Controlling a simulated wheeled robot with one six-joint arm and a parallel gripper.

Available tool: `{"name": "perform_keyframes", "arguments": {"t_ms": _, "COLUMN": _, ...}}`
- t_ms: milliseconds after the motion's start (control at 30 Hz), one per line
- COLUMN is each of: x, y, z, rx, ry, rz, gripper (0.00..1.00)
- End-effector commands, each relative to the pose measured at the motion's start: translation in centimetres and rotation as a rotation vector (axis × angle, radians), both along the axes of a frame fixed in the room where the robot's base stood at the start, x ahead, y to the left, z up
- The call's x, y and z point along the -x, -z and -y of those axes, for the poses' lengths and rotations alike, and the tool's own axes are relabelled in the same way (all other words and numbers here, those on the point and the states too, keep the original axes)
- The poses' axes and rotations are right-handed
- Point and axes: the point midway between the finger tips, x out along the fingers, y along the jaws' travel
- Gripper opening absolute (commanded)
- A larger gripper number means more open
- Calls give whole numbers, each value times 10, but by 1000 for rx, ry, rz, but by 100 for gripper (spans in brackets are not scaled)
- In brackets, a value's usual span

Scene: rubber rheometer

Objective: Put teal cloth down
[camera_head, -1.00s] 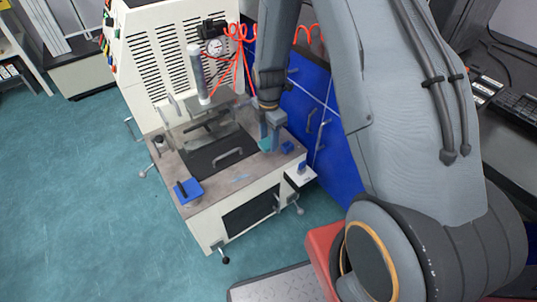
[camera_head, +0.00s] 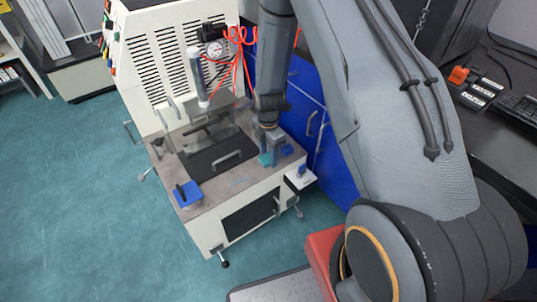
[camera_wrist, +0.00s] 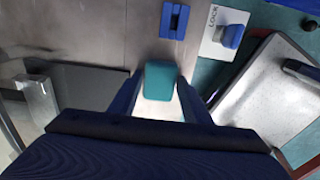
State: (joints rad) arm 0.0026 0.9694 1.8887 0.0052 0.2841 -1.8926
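The teal cloth (camera_wrist: 161,80) is a small folded pad between the two blue fingertips of my gripper (camera_wrist: 161,88) in the wrist view. The fingers touch or nearly touch its sides, and it looks held. In the head view the cloth (camera_head: 265,159) shows at the tips of my gripper (camera_head: 271,155), low over the right part of the machine's metal worktop (camera_head: 235,184). I cannot tell whether its underside touches the worktop.
A small blue part (camera_wrist: 174,20) lies close beyond the cloth. A white LOCK panel with a blue knob (camera_wrist: 230,36) is to its right. A dark plate with a handle (camera_head: 226,160) lies to the left. A blue-topped piece (camera_head: 187,194) sits at the front left corner.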

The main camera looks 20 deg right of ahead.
Motion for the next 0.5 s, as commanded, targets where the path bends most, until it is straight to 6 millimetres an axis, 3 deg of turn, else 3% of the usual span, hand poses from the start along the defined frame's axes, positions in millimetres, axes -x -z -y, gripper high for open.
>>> {"name": "perform_keyframes", "arguments": {"t_ms": 300, "x": 0, "y": -2, "z": 0, "rx": 0, "ry": 0, "rz": 0, "gripper": 46}}
{"name": "perform_keyframes", "arguments": {"t_ms": 500, "x": -1, "y": -24, "z": 0, "rx": 0, "ry": 0, "rz": 3, "gripper": 46}}
